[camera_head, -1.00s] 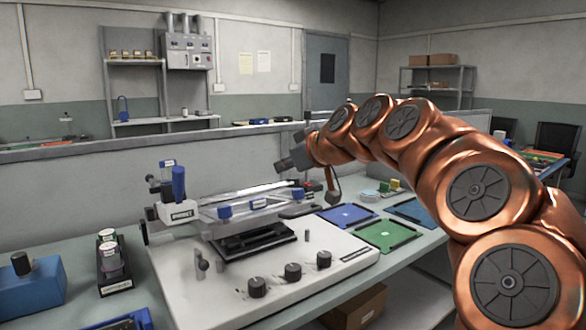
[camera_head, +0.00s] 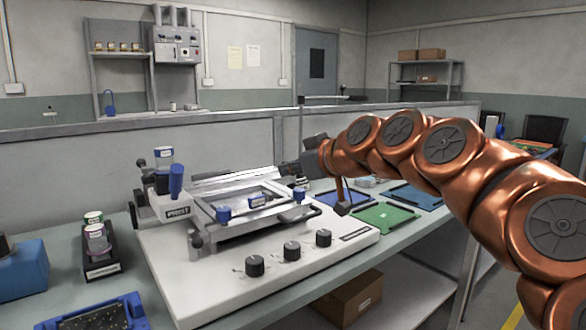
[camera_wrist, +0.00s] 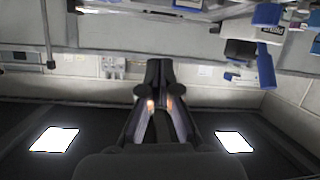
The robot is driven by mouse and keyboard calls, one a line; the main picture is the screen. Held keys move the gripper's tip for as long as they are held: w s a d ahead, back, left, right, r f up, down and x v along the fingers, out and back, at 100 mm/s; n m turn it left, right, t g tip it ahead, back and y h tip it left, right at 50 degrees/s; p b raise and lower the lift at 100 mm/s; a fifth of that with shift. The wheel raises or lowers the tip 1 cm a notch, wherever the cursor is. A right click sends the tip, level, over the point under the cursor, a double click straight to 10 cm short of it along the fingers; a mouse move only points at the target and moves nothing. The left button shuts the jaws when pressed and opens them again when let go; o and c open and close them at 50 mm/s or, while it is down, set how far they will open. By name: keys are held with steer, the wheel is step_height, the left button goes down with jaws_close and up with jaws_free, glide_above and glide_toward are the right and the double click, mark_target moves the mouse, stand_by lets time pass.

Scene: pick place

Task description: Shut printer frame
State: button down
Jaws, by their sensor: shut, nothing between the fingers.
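The screen printer stands on the bench with a white base (camera_head: 260,275). Its silver printer frame (camera_head: 225,232) with blue clamps lies low and nearly level over the bed. I cannot tell whether it rests fully on the bed. My gripper (camera_head: 284,168) is behind and above the frame's right end, apart from it, pointing left. In the wrist view my gripper (camera_wrist: 158,72) is shut and empty. Part of the printer, with blue knobs (camera_wrist: 266,66), appears upside down at the upper right there.
Blue (camera_head: 335,199) and green (camera_head: 385,218) mats lie right of the printer. A black holder with jars (camera_head: 103,262) and a blue box (camera_head: 22,272) stand at left. A low partition (camera_head: 235,148) runs behind the bench. A cardboard box (camera_head: 357,298) sits below.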

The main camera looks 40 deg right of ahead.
steer(key=shift+r, duration=0.15)
step_height(320, 180, up, 10)
stand_by(1.0)
